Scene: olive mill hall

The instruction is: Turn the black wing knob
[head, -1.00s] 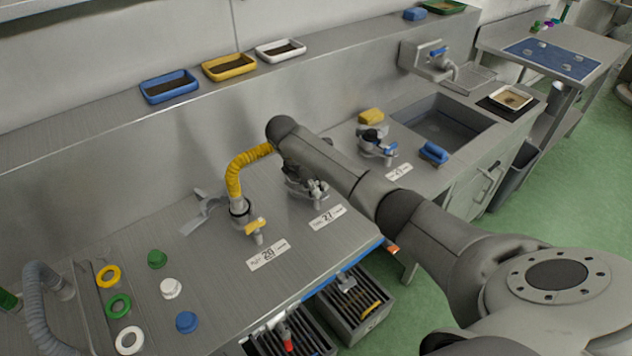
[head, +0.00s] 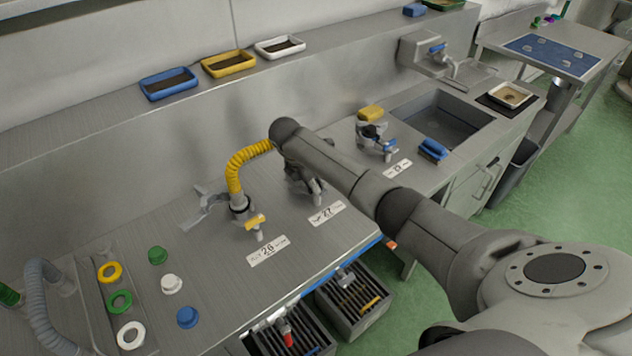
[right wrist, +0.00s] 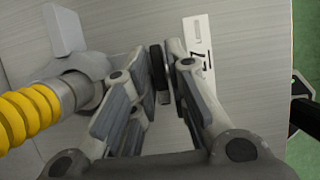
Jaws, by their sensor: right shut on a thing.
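My right gripper (head: 308,188) reaches down over the bench at the fitting behind the label marked 27 (head: 327,213). In the right wrist view, the fingers (right wrist: 163,68) are shut on the black wing knob (right wrist: 157,66), which shows edge-on between the pads as a narrow dark piece. A bit of metal shows just below it. In the head view my own arm and gripper hide most of the knob and its fitting. The left gripper is not in view.
A yellow hose (head: 240,168) on a neighbouring fitting with a yellow handle (head: 255,221) stands close left of the gripper. Another fitting with a blue lever (head: 389,145) stands to the right, before the sink (head: 440,120). Coloured caps and rings lie on the left bench.

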